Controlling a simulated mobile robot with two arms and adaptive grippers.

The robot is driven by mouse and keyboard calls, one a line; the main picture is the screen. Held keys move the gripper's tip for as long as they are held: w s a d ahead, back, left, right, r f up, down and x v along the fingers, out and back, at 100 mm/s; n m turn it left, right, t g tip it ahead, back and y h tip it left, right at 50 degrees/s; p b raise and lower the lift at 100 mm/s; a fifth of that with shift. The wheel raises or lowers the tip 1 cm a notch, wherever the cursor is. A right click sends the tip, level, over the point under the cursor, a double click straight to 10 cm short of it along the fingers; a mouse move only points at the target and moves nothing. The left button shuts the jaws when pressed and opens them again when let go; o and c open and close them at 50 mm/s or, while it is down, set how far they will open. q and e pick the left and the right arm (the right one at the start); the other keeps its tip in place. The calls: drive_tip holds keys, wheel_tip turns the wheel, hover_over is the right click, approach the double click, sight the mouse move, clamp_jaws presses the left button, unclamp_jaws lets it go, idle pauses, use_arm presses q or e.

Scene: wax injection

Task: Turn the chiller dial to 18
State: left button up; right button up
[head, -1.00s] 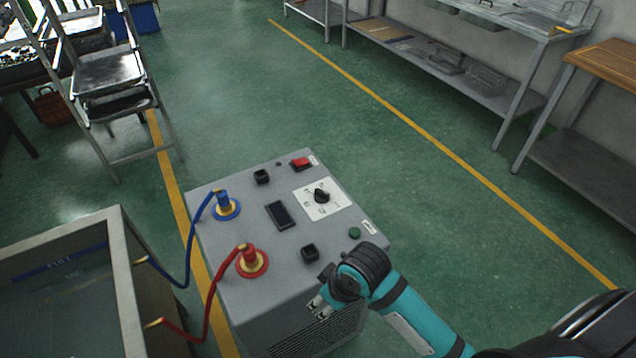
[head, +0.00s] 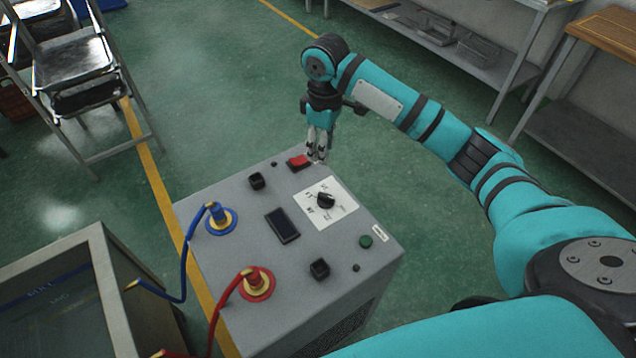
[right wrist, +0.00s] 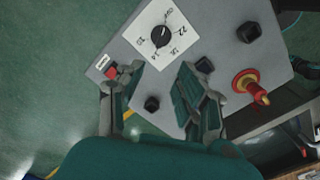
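The chiller (head: 225,260) is a grey box with a sloping-looking top in the head view. Its dial (head: 326,200) is a black knob on a white square plate with printed marks; the dial also shows in the right wrist view (right wrist: 160,37). The marks are small; one seems to read 22, and I cannot tell the pointer's setting surely. My right gripper (head: 317,156) points down at the chiller's far edge, beside the red switch (head: 299,162) and apart from the dial. In the right wrist view its fingers (right wrist: 150,88) are spread and empty. My left gripper is out of view.
Black knobs (head: 319,268) (head: 257,181), a dark display (head: 282,225) and a green button (head: 366,242) share the top. Blue (head: 220,217) and red (head: 257,283) hose fittings stand on the left side, joined to a tank (head: 100,270).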

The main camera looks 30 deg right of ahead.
hover_over(324, 194)
wheel_tip(324, 194, down, 6)
wheel_tip(324, 194, down, 10)
drive_tip(key=shift+a+r+p, duration=0.1)
drive_tip(key=shift+r+p, duration=0.05)
drive_tip(key=shift+p, duration=0.25)
drive_tip(key=shift+f, duration=0.55)
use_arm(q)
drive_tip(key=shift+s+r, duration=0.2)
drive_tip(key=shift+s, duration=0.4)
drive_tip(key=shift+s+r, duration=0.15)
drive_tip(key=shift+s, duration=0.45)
use_arm(e)
clamp_jaws()
